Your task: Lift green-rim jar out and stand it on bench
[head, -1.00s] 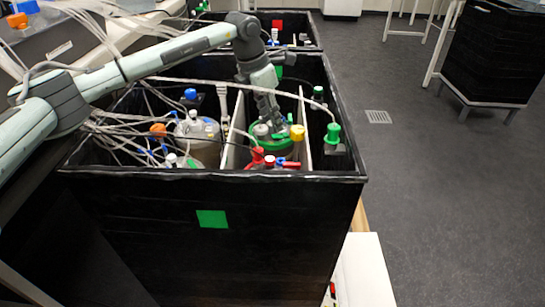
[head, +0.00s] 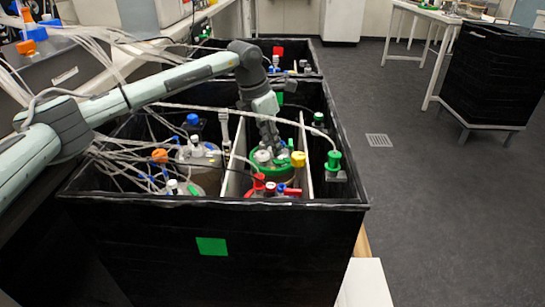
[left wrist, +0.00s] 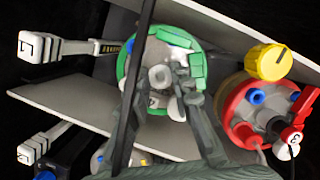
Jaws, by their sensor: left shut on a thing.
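The green-rim jar (head: 270,174) stands in the black shaker box (head: 140,245), between two pale upright dividers. In the left wrist view its green rim (left wrist: 196,70) circles a grey lid with a pale round cap in the middle. My left gripper (head: 271,147) reaches down onto the lid from above. In the wrist view its dark fingers (left wrist: 172,88) are shut on the jar's top fittings; the exact contact is partly hidden. The jar's lower body is hidden. My right gripper is in neither view.
A red-rim jar (left wrist: 234,110) with a yellow cap (left wrist: 270,62) stands close beside the green-rim jar. White tubes (head: 115,160) and other capped jars crowd the box's left part. A pale divider (head: 305,160) stands at right. Open floor (head: 420,210) lies right of the box.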

